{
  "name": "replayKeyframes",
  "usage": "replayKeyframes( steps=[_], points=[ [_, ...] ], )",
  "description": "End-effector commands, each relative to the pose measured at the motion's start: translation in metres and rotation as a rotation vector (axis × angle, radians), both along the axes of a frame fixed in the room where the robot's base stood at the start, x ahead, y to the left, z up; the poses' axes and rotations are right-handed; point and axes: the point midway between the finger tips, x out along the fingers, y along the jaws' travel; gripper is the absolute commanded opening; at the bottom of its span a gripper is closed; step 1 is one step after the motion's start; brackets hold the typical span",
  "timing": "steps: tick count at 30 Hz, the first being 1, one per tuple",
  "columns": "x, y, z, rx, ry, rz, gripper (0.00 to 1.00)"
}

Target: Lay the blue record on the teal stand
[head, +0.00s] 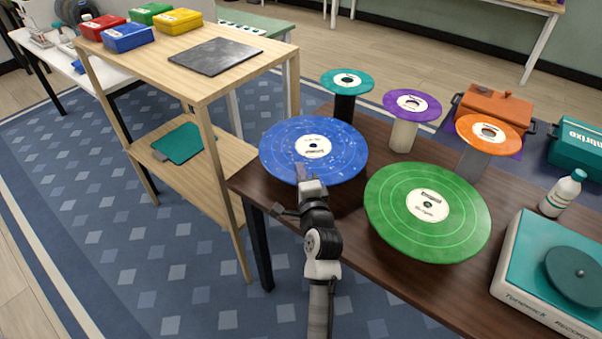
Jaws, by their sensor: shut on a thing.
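The teal stand (347,77) is a small teal disc with a white label on a black post. It stands behind the blue record, slightly right, and its top is bare. The record hides the foot of its post.
A large green record (455,228) lies right of my arm. A purple stand (412,98) and an orange stand (488,124) stand behind it. A turntable (520,270) and white bottle (563,193) are at right. A wooden shelf (200,85) rises close on the left.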

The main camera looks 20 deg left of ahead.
Motion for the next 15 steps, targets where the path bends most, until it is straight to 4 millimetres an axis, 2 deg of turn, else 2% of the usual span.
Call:
replayKeyframes(
  steps=[14,15],
  points=[
    [0.0000,-0.0001,-0.0100,0.001,-0.001,0.000,0.00],
    [0.0001,-0.0001,-0.0100,0.001,-0.001,0.000,0.07]
  ],
)
